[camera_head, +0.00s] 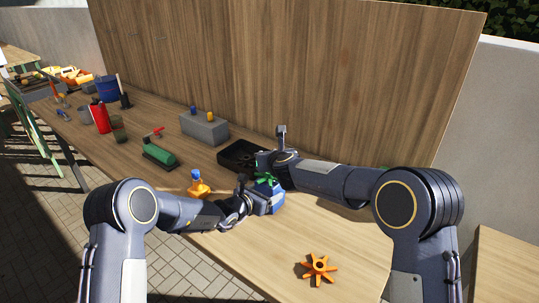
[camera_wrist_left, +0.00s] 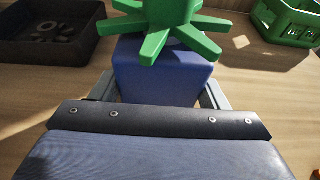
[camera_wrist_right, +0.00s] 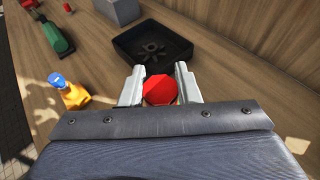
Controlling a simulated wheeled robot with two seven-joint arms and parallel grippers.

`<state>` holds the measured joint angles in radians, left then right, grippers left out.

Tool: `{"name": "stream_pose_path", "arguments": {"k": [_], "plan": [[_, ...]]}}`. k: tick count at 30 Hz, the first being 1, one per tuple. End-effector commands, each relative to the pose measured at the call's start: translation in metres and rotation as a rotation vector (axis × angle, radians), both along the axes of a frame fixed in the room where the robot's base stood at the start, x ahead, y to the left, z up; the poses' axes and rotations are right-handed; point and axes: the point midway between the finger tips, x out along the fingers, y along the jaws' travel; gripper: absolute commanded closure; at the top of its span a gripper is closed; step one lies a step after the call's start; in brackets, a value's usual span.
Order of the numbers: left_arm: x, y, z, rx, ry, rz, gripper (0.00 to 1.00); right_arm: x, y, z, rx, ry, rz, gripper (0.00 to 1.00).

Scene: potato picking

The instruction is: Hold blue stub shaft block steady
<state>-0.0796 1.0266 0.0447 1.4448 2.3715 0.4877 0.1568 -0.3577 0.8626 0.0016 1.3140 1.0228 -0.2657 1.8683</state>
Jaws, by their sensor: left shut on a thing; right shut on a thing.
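The blue stub shaft block (camera_head: 272,204) stands on the table near the middle of the head view. My left gripper (camera_head: 247,204) is shut on it from the left; in the left wrist view the block (camera_wrist_left: 160,75) sits between the fingers. A green spoked wheel (camera_wrist_left: 172,25) is on top of the block and also shows in the head view (camera_head: 266,180). My right gripper (camera_head: 264,166) is above the block, shut on a red faceted piece (camera_wrist_right: 160,90). A bit of green shows beside that piece. Whether the red piece touches the green wheel is hidden.
An orange spoked wheel (camera_head: 319,269) lies at the front right. A yellow-orange block with a blue top (camera_head: 198,187) stands left. A black tray (camera_wrist_right: 119,46) holding a dark wheel lies behind. A green basket (camera_wrist_left: 291,22) shows in the left wrist view. A wooden panel (camera_head: 300,80) rises behind.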

Motion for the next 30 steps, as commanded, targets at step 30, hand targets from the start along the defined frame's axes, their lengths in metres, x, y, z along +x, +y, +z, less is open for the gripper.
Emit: {"name": "stream_pose_path", "arguments": {"k": [30], "plan": [[0.0001,-0.0003,0.0004,-0.001,-0.001,0.000,0.73,0.0003,-0.0009,-0.0089,0.000,0.002,-0.001,0.93]]}}
